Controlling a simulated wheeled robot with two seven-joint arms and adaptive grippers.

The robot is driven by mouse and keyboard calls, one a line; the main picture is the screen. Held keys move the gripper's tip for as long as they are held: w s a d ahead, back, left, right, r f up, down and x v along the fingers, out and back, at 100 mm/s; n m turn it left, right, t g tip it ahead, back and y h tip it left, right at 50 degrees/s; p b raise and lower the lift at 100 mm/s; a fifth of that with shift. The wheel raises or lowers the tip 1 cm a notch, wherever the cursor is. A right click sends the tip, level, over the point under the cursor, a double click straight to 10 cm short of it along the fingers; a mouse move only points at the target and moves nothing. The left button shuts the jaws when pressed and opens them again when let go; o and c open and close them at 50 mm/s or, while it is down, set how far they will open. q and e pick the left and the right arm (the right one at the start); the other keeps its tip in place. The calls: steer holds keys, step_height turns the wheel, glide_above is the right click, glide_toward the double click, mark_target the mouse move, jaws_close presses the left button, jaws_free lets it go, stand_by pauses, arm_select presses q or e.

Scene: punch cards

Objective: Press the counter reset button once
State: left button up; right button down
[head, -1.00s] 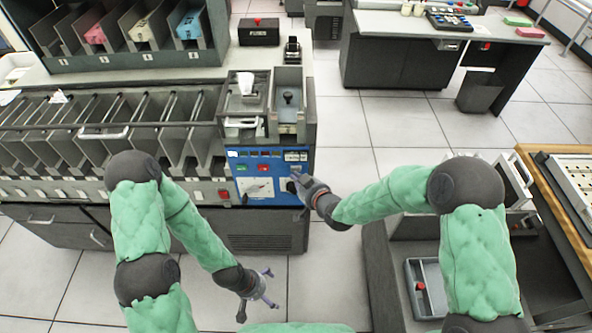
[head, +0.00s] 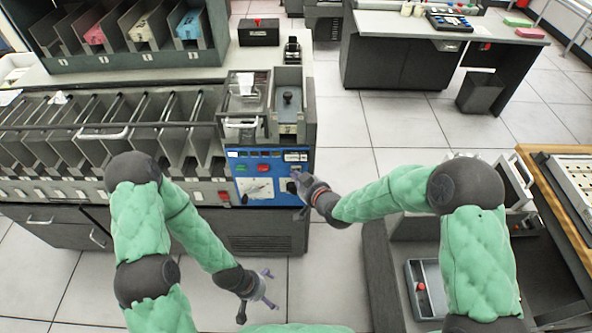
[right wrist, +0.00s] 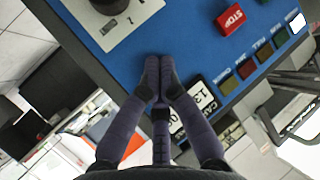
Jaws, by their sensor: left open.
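The blue control panel (head: 262,190) is on the front of the sorting machine. My right gripper (head: 296,186) is at the panel's right edge; its fingertips are together and empty in the right wrist view (right wrist: 158,72), close over the blue face. The counter (right wrist: 203,95) with white digit windows is right beside the fingers and partly hidden by them. No reset button can be made out; the fingers cover part of that area. Whether the fingertips touch the panel, I cannot tell. My left gripper (head: 258,300) is open and empty, low over the floor.
A red STOP button (right wrist: 231,18) and a row of small coloured keys (right wrist: 246,68) are near the counter. A dial plate (right wrist: 112,18) lies on the other side of the fingers. A wooden-edged table (head: 560,210) stands at right.

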steer(key=shift+w, duration=0.2)
steer(key=shift+s, duration=0.15)
stand_by(0.4)
steer(key=shift+s, duration=0.75)
steer(key=s, duration=0.5)
stand_by(0.9)
